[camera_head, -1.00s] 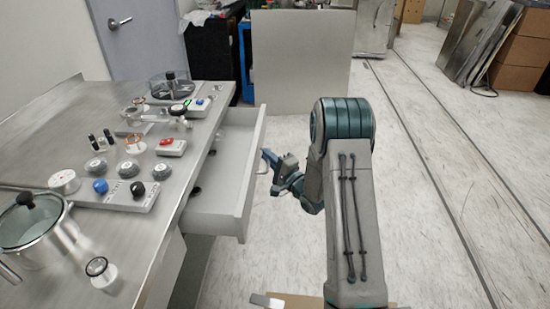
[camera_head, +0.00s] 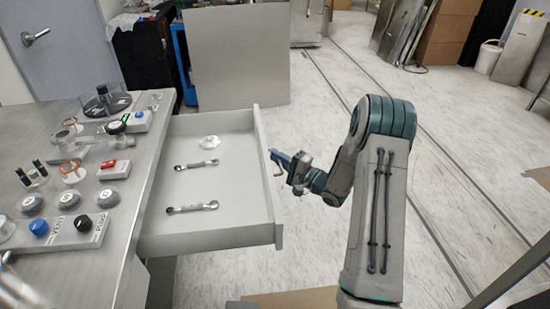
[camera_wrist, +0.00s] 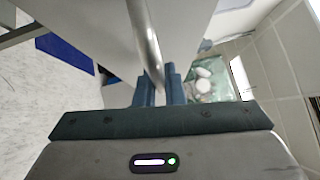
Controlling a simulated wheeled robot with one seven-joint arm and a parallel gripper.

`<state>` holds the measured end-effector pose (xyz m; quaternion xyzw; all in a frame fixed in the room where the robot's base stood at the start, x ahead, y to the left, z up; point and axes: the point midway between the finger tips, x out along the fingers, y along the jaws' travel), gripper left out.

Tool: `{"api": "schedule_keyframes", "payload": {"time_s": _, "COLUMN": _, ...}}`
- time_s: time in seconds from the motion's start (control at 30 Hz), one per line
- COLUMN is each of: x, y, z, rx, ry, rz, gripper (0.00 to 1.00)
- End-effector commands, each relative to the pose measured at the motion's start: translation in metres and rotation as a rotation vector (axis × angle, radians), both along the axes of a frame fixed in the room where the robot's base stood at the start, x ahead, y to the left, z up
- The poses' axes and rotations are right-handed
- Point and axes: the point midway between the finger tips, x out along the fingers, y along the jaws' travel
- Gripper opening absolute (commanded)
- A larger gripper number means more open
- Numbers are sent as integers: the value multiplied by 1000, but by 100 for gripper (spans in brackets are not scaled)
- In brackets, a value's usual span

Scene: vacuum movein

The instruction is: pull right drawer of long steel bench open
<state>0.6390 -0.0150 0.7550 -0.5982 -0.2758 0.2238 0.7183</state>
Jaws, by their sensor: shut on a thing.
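The right drawer (camera_head: 225,140) of the long steel bench (camera_head: 128,250) stands well out from the bench in the head view. Inside it lie two small wrenches (camera_head: 197,164) (camera_head: 192,208) and a clear, faceted object (camera_head: 209,142). My gripper (camera_head: 281,160) is at the outer face of the drawer front, on its right side. In the wrist view a metal bar handle (camera_wrist: 146,45) runs down between my gripper's fingers (camera_wrist: 158,88), which are shut on it. The exact contact at the fingertips is partly hidden by the handle.
The bench top carries knobs, a red-button box (camera_head: 114,170) and a clear round dish (camera_head: 106,101). A grey panel (camera_head: 237,55) stands behind the drawer. Flat cardboard (camera_head: 290,299) lies on the floor at the front. The floor to the right is mostly clear.

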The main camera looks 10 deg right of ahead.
Motion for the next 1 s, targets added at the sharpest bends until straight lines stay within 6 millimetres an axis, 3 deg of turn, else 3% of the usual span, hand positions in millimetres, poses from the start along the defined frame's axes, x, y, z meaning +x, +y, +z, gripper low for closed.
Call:
{"api": "schedule_keyframes", "payload": {"time_s": 0.3, "x": 1, "y": -1, "z": 1, "rx": 1, "ry": -2, "rz": -1, "gripper": 0}}
{"api": "schedule_keyframes", "payload": {"time_s": 0.4, "x": 1, "y": -1, "z": 1, "rx": 0, "ry": -3, "rz": -2, "gripper": 31}}
{"api": "schedule_keyframes", "payload": {"time_s": 0.77, "x": -2, "y": -4, "z": 0, "rx": 0, "ry": -1, "rz": -2, "gripper": 31}}
{"api": "schedule_keyframes", "payload": {"time_s": 1.0, "x": -32, "y": -31, "z": -5, "rx": 0, "ry": 1, "rz": -7, "gripper": 31}}
